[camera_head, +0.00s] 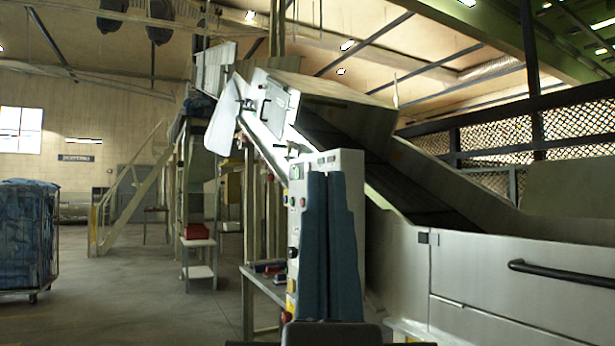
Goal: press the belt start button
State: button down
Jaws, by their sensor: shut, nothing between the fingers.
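The control box (340,160) is a pale grey cabinet standing beside the conveyor near the middle of the picture. Its narrow, left-facing panel carries several small controls. A round green button (295,172) sits near the top of that panel. Dark knobs (292,252) sit lower down, and a red button (287,317) is near the bottom. The labels are too small to read, so I cannot tell for certain which button starts the belt. I cannot make out my gripper's fingertips in this view, and nothing is seen touching the buttons.
The metal conveyor (395,245) rises from right to upper middle. A low bench (262,285) stands left of the box. A cart of blue bags (25,235) is far left.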

notch_tip(320, 180, up, 22)
jog(key=p, duration=1.9)
jog(key=shift+r+p, duration=0.15)
jog(key=shift+p, duration=0.2)
jog(key=shift+w, duration=0.1)
